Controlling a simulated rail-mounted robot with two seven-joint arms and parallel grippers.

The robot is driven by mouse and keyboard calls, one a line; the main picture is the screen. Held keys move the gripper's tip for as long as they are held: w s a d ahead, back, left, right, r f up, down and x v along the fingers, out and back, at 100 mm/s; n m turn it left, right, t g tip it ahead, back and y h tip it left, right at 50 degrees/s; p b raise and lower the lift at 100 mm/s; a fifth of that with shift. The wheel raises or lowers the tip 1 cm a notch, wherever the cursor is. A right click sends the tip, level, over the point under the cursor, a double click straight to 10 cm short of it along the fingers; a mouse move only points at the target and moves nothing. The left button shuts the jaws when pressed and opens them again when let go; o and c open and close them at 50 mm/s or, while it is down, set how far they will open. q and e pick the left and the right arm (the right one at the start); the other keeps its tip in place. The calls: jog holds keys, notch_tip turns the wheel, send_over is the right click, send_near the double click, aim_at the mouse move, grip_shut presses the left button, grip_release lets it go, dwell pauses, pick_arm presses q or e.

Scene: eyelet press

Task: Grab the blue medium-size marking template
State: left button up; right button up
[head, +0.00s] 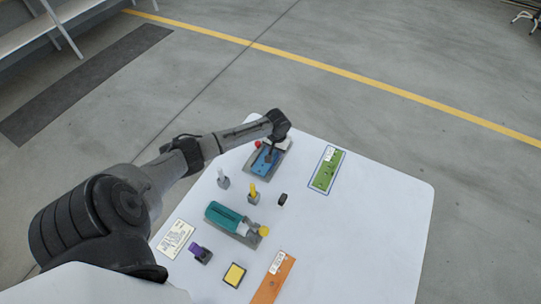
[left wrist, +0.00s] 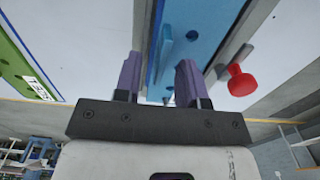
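The blue marking template (head: 263,163) lies in a grey holder at the back of the white table. It also shows in the left wrist view (left wrist: 205,28), with a raised blue fin (left wrist: 165,48) on it. My left gripper (head: 270,149) is over the back part of this template and partly hides it. In the left wrist view its two dark purple fingers (left wrist: 158,70) are apart, one on each side of the fin's line, with gaps visible. Whether the fingertips are level with the fin I cannot tell. My right gripper is not in view.
A red knob (left wrist: 240,82) stands beside the holder. A green template (head: 325,175) lies to the right, an orange one (head: 272,280) at the front. A teal press (head: 225,215), several small handled tools and a yellow pad (head: 234,275) stand nearer. The table's right side is clear.

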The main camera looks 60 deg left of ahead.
pick_arm(q)
jog(key=shift+f, duration=0.2)
jog(key=shift+c, duration=0.2)
grip_shut()
jog(key=shift+r, duration=0.1)
